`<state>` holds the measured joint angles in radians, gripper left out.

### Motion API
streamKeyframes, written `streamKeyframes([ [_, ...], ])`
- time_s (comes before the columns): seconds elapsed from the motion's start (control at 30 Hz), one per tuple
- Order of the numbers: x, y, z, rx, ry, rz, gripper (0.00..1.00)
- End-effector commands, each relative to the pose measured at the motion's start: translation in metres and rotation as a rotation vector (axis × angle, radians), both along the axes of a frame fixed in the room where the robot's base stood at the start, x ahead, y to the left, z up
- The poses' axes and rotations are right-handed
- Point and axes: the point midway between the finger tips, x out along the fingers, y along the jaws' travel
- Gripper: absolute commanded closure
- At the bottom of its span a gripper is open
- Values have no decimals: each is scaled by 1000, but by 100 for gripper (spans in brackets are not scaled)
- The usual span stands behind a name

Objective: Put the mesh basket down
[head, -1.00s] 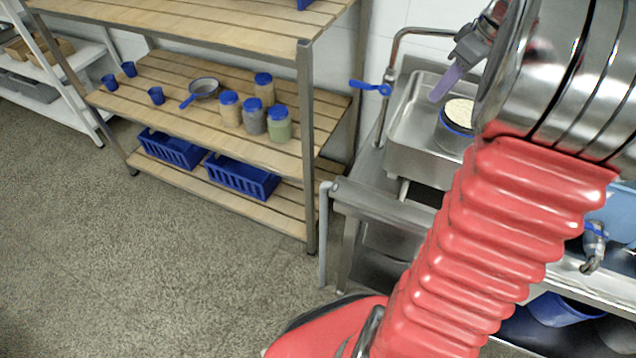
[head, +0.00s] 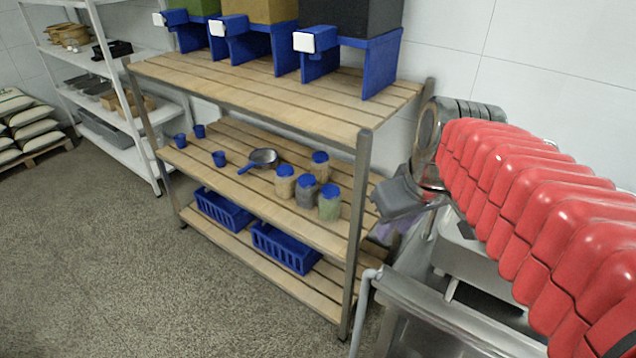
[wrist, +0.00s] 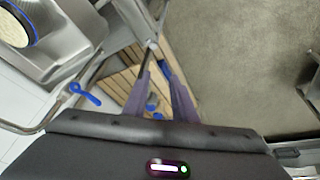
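I see no mesh basket in my gripper. My gripper (wrist: 155,75) shows two purple fingers standing apart with nothing between them; shelf boards and small blue things show beyond the gap. In the head view its dark body hangs by the right post of the wooden rack, fingers partly hidden. Two blue slatted baskets (head: 222,211) (head: 286,248) sit side by side on the rack's bottom shelf. A round blue-rimmed vessel with a beige, meshed-looking top (wrist: 14,27) stands in the steel sink at the wrist view's upper left; I cannot tell if it is the basket.
The rack's middle shelf (head: 335,240) holds a grey pan with a blue handle (head: 263,157), blue cups (head: 219,158) and several blue-lidded jars (head: 307,191). Blue stands (head: 370,65) are above. A blue valve handle (wrist: 84,93) sticks out beside the sink.

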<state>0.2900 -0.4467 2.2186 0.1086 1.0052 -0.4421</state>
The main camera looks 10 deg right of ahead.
Motion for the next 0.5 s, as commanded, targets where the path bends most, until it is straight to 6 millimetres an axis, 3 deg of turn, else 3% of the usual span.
streamKeyframes([
  [0.3, -45, 58, -21, 29, -74, -57, 75],
  [0.5, -65, 77, -34, 54, -108, -88, 75],
])
